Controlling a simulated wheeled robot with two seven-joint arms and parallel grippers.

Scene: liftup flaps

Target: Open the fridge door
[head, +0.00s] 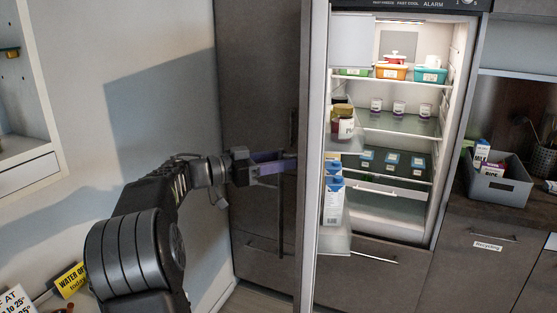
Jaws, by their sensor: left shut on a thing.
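The fridge door (313,220) stands open, swung out toward me, and I see it nearly edge-on. The lit fridge interior (385,205) shows to the right of it. My left gripper (287,164) reaches in from the left to the outer side of the door. It is shut at the door's handle (294,124), which is narrow and dark; the grasp itself is mostly hidden by the fingers. My right gripper is not in view.
Door shelves hold jars (343,124) and cartons (333,200). Inside are colored containers (391,71) and several cups. A grey bin (499,188) sits on the right counter.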

